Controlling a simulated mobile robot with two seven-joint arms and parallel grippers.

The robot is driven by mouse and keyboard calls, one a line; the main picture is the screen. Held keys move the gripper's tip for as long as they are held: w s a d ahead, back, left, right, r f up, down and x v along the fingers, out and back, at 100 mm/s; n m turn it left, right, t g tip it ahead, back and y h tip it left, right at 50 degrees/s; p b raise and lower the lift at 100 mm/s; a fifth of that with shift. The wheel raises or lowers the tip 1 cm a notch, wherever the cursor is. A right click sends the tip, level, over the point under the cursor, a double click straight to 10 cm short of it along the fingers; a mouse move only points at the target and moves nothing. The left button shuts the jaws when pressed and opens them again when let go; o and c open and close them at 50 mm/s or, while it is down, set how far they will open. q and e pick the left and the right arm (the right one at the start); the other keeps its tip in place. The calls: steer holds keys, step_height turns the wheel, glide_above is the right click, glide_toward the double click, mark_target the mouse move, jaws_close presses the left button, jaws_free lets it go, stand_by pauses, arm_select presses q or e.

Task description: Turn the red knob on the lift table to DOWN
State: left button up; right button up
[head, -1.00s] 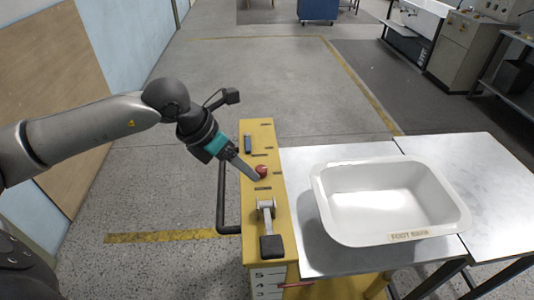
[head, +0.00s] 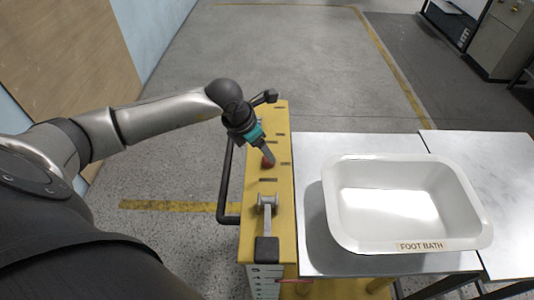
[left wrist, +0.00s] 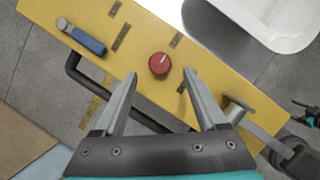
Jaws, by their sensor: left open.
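The red knob (head: 268,162) sits on the yellow top of the lift table's control panel (head: 281,222), left of the tub. In the left wrist view the round knob (left wrist: 159,64) shows a white pointer line towards the picture's top, with small label plates around it, too small to read. My left gripper (left wrist: 160,73) is open, its two fingers either side of the knob in that view, with no contact visible. In the head view the left gripper (head: 271,161) points down at the knob and partly covers it. A teal and dark part, apparently my right gripper (left wrist: 307,116), shows at the wrist view's right edge.
A grey lever with a black end (head: 267,248) stands nearer on the panel. A blue-handled switch (left wrist: 82,38) lies beyond the knob. A black rail (head: 225,190) runs along the panel's left side. A white foot bath (head: 335,225) stands on the metal table at right.

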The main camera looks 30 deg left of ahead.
arm_select(q)
steer(key=shift+x, duration=2.4)
steer(key=shift+c, duration=0.2)
jaws_close()
